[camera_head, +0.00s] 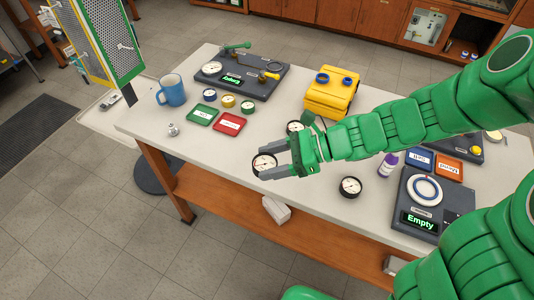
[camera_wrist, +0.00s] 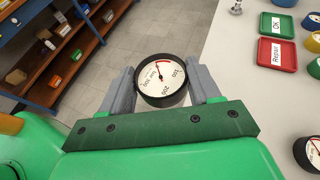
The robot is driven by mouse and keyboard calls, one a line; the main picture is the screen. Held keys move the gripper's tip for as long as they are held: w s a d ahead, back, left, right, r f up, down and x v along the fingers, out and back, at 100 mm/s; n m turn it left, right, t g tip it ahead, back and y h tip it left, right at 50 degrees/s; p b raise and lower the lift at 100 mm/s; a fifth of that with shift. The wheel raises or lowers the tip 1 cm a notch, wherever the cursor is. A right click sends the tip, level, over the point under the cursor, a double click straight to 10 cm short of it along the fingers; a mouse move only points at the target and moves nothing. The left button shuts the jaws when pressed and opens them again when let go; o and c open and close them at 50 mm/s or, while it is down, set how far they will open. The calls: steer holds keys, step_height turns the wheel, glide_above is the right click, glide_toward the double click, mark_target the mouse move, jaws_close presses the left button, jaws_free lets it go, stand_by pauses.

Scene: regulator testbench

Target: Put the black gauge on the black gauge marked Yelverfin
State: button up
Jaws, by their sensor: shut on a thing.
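My gripper (camera_head: 268,162) is shut on a black gauge (camera_head: 264,164) with a white dial, held near the table's front edge. In the wrist view the held gauge (camera_wrist: 160,76) sits between both fingers, its dial facing the camera. Another black gauge (camera_head: 350,187) lies on the table to the right of my gripper. A further dark-rimmed gauge (camera_head: 294,127) is partly hidden behind my gripper and arm. A black gauge (camera_wrist: 309,153) also shows at the right edge of the wrist view. I cannot read the name Yelverfin on any gauge.
The white tabletop (camera_head: 225,160) holds a green tray (camera_head: 202,115), a red tray (camera_head: 227,123), several small gauges, a blue mug (camera_head: 171,90) and a black test bench (camera_head: 240,75). A yellow device (camera_head: 332,93) stands behind my arm. A scale (camera_head: 425,203) reading "Empty" stands at right.

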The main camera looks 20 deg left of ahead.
steer(key=shift+s+d+r, duration=0.2)
steer(key=shift+s+d, duration=0.1)
